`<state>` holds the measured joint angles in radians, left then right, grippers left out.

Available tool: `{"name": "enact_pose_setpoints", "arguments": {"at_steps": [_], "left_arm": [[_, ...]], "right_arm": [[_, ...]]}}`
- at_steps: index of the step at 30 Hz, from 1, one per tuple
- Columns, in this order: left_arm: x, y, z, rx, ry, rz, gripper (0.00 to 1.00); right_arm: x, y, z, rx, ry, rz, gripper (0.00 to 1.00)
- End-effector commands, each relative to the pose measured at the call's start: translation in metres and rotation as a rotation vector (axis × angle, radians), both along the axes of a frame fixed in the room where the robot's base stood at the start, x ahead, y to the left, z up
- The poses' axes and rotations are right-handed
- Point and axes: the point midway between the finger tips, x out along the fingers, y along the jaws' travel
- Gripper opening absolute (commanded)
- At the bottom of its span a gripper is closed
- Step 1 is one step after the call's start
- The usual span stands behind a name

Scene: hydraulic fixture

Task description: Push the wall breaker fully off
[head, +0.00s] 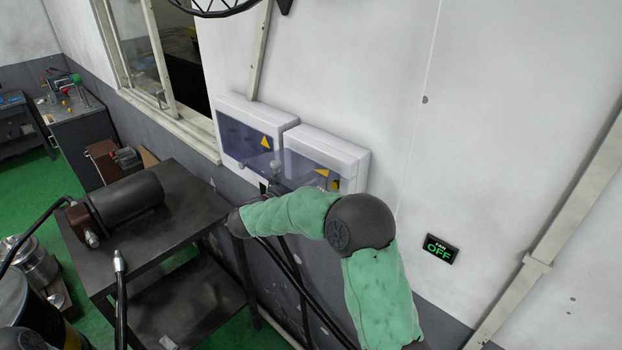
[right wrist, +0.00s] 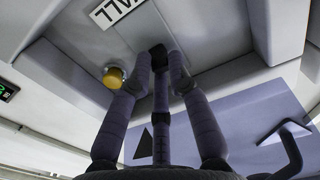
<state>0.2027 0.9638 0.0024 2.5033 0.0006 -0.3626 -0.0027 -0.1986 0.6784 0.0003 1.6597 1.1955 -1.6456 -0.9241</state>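Two wall boxes with tinted covers hang on the wall; the left one (head: 245,135) is closed. The right box (head: 338,153) has its tinted cover (right wrist: 245,125) swung out. My right gripper (head: 266,187) is at that box, mostly hidden by the cover and my green arm. In the right wrist view its fingers (right wrist: 160,62) converge at the tips, close to the pale panel inside, with nothing clearly held. An upside-down label reading "WALL" (right wrist: 118,10) and a yellow knob (right wrist: 114,77) are beside the tips. The breaker's lever cannot be made out. My left gripper is out of view.
A green "OFF" sign (head: 440,249) is on the wall to the right. A dark metal table (head: 190,207) with a black cylinder (head: 125,203) stands to the left. Hoses run below the boxes. The window (head: 135,45) is at upper left.

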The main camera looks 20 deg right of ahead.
Motion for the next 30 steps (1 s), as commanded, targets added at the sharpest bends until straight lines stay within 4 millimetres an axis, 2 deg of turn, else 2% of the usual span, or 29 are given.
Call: {"name": "enact_pose_setpoints", "arguments": {"at_steps": [8, 14, 20, 30], "left_arm": [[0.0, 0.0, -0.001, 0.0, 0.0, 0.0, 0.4], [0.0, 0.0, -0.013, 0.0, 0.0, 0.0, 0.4], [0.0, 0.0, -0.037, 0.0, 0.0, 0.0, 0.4], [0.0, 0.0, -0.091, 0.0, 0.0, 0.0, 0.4]], "right_arm": [[0.001, 0.0, 0.003, -0.008, -0.011, 0.002, 0.0], [0.001, 0.0, -0.001, -0.054, -0.032, 0.001, 0.0], [0.001, 0.0, -0.009, -0.158, -0.076, 0.001, 0.0], [0.0, -0.001, -0.023, -0.382, -0.167, -0.001, 0.0]]}}
